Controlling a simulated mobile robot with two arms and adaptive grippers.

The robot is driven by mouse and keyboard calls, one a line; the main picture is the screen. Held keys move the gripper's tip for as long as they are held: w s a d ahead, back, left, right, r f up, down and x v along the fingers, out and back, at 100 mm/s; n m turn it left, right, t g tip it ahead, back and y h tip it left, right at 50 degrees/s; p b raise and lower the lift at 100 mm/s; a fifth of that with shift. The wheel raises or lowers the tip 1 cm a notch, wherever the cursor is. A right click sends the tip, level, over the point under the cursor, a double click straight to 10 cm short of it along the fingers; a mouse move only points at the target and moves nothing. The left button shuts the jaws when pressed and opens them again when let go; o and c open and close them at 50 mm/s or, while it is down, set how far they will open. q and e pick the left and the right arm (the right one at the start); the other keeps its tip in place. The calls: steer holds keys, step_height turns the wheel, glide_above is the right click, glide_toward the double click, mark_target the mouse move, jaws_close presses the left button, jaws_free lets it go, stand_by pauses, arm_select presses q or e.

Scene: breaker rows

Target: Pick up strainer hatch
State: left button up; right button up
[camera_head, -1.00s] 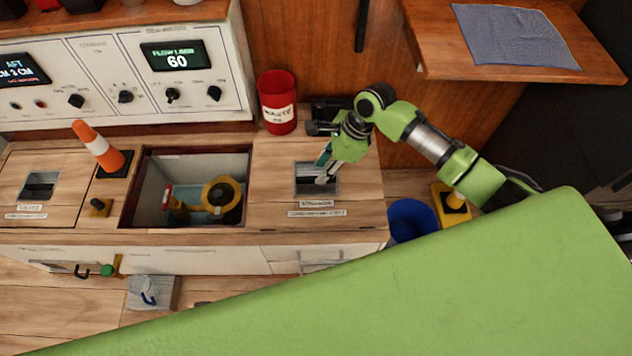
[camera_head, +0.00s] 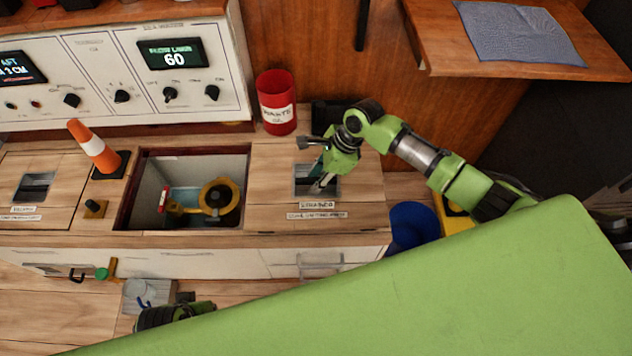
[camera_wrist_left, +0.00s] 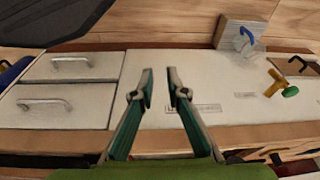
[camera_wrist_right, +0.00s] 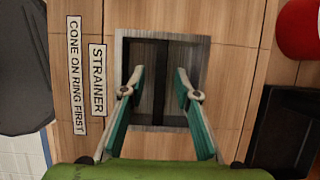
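The strainer hatch (camera_head: 270,190) is a wooden panel with a recessed metal handle (camera_head: 303,180) and a label reading "STRAINER" and "CONE ON RING FIRST"; it lies flat in the counter. My right gripper (camera_head: 320,184) is at the handle recess. In the right wrist view its two fingers (camera_wrist_right: 157,78) are apart over the recess (camera_wrist_right: 158,125), one each side of the dark bar in its middle; whether they touch it I cannot tell. My left gripper (camera_wrist_left: 160,82) is open and empty in front of the white drawer fronts.
An open bay (camera_head: 152,210) with a yellow ring fitting lies left of the hatch. A red waste can (camera_head: 277,105) stands behind the hatch. A blue bucket (camera_head: 412,226) stands right of the counter.

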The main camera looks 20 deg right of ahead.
arm_select(q)
steer(key=shift+s+f, duration=0.1)
steer(key=shift+f, duration=0.15)
stand_by(0.3)
steer(key=shift+f, duration=0.3)
steer(key=shift+w+f, duration=0.2)
steer(key=shift+f, duration=0.1)
steer(key=shift+p, duration=0.3)
arm_select(e)
steer(key=shift+f, duration=0.1)
arm_select(q)
steer(key=shift+s+f, duration=0.3)
steer(key=shift+f, duration=0.1)
steer(key=shift+f, duration=0.1)
